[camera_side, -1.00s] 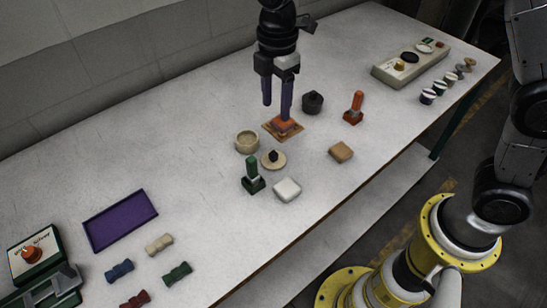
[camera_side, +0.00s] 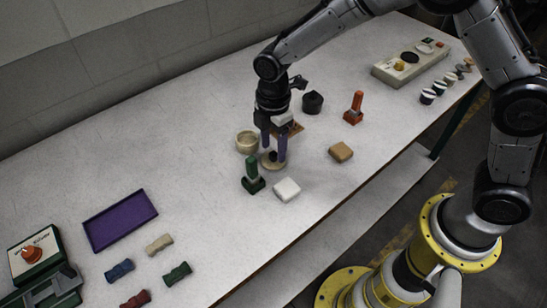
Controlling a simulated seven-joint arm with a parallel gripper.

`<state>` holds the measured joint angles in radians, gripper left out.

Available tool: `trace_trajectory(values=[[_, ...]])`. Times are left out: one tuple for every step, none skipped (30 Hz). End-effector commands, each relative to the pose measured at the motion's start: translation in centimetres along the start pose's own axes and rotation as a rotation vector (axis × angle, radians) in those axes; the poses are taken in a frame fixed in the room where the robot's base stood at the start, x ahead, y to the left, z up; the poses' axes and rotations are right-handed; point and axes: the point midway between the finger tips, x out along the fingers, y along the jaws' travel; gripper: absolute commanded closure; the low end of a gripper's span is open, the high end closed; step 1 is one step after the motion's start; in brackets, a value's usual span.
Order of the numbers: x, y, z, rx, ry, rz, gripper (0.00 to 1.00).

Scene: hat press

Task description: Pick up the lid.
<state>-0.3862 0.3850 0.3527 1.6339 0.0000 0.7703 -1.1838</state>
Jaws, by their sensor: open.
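The lid (camera_side: 268,165) is a small round beige disc lying flat on the table, beside a beige round pot (camera_side: 245,144). My gripper (camera_side: 273,156) is directly over the lid, pointing down, with its purple fingers open. The fingers appear to stand on either side of the lid's dark knob, which is mostly hidden between them. I cannot tell whether they touch it.
A green stamp (camera_side: 252,178) and a white block (camera_side: 287,189) stand close in front. A tan block (camera_side: 341,152), a red stamp (camera_side: 354,108) and a dark pot (camera_side: 313,102) are to the right. A purple tray (camera_side: 120,220) lies left, with clear table between.

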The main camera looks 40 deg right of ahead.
Motion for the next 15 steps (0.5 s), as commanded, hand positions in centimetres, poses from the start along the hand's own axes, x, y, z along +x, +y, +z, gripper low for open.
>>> trace_trajectory(values=[[0.64,-0.06,0.02,0.0,-0.001,-0.003,0.43],[0.92,-0.04,0.01,0.0,-0.001,-0.001,0.43],[1.22,-0.04,0.01,0.0,0.0,-0.001,0.43],[1.38,-0.05,0.01,0.0,-0.001,-0.001,0.43],[1.49,-0.05,0.01,0.0,-0.001,-0.001,0.43],[1.57,-0.04,0.01,0.0,0.0,-0.001,0.43],[1.59,-0.04,0.01,0.0,0.0,-0.001,0.43],[1.59,-0.03,0.01,0.0,0.0,0.0,0.43],[1.57,-0.03,0.01,0.0,0.0,0.0,0.43],[1.57,-0.03,0.01,0.0,0.0,0.0,0.43],[1.56,-0.03,0.01,0.0,0.0,0.0,0.43],[1.55,-0.03,0.01,0.0,0.0,0.0,0.44],[1.55,-0.03,0.01,0.0,0.0,0.0,0.5],[1.54,-0.03,0.01,0.0,0.0,0.0,0.55],[1.53,-0.02,0.01,0.0,0.0,0.0,0.62]])
